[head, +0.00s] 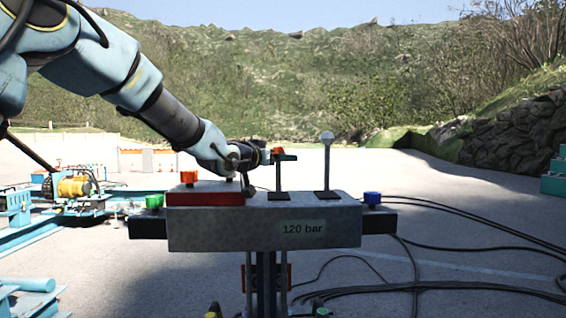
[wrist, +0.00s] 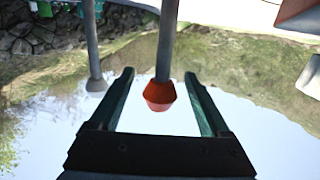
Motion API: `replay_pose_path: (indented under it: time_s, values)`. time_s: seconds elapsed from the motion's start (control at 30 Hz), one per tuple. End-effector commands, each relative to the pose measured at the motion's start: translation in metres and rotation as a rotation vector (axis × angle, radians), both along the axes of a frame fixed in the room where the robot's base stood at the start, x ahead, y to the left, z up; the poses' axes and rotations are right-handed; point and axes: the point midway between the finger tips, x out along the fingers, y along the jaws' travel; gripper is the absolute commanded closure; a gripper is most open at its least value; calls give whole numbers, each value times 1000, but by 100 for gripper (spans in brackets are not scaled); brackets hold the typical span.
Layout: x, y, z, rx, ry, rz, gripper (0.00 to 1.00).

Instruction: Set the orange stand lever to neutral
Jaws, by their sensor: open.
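The orange stand lever (head: 279,172) rises from a dark base on top of the grey stand block and looks close to upright in the head view. Its orange knob (wrist: 160,95) shows between my fingers in the wrist view. My gripper (head: 286,157) reaches in from the left at knob height and is open. In the wrist view my gripper (wrist: 160,74) has one finger on each side of the lever, with visible gaps. I cannot tell whether anything touches along the depth direction.
A pale-knobbed lever (head: 327,160) stands just right of the orange one. The stand block (head: 210,232) also carries a red box (head: 205,198), with a green knob (head: 154,201) and a blue knob (head: 372,197) at its sides. Black cables (head: 480,228) lie on the ground at right.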

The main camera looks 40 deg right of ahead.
Motion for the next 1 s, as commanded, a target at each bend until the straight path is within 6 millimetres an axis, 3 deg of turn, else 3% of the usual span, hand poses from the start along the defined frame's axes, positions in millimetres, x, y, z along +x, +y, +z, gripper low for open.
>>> replay_pose_path:
  time_s: [0.2, 0.4, 1.0]
  values:
    - [-11, 44, 2, 0, -2, 3, 19]
    - [-18, 70, 5, 1, -2, 2, 19]
    - [-21, 78, 6, 1, 1, 0, 19]
